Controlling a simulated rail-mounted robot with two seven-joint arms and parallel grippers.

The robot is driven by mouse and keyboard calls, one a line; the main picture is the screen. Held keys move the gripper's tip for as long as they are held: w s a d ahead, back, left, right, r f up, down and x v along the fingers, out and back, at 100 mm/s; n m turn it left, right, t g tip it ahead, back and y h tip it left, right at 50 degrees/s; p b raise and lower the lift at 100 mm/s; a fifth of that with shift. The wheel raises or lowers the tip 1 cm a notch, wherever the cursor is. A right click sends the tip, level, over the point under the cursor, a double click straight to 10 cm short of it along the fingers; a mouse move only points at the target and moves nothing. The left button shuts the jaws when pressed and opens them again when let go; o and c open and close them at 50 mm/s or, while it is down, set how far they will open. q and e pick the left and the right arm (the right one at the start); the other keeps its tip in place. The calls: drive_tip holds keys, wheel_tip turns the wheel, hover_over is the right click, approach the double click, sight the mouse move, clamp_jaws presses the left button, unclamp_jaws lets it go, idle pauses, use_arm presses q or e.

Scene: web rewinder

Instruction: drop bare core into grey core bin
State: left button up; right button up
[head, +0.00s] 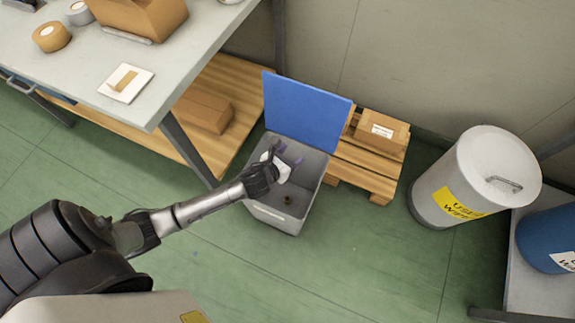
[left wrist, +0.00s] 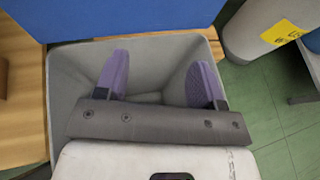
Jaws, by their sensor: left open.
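The grey core bin (head: 274,216) stands on the green floor with its blue lid (head: 306,110) open at the back. A small dark brown round thing (head: 288,200) lies inside on the bin's floor near the front; it may be the core, but it is too small to tell. My left gripper (head: 289,155) is over the bin's opening, open and empty. In the left wrist view the two purple fingers (left wrist: 160,82) are wide apart with only the bin's grey inside (left wrist: 75,80) behind them. My right gripper is not in view.
A workbench (head: 185,60) with tape rolls and a cardboard box stands at the left. A cardboard box (head: 382,131) on a wooden pallet is behind the bin. A pale lidded can (head: 465,165) and a blue drum (head: 548,238) stand at the right. The floor in front is clear.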

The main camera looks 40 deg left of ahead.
use_arm(q)
drive_tip(key=p+v, duration=0.5)
drive_tip(key=v, duration=0.8)
drive_tip(key=shift+s+p, duration=0.35)
drive_tip(key=shift+p, duration=0.05)
drive_tip(key=shift+r, duration=0.1)
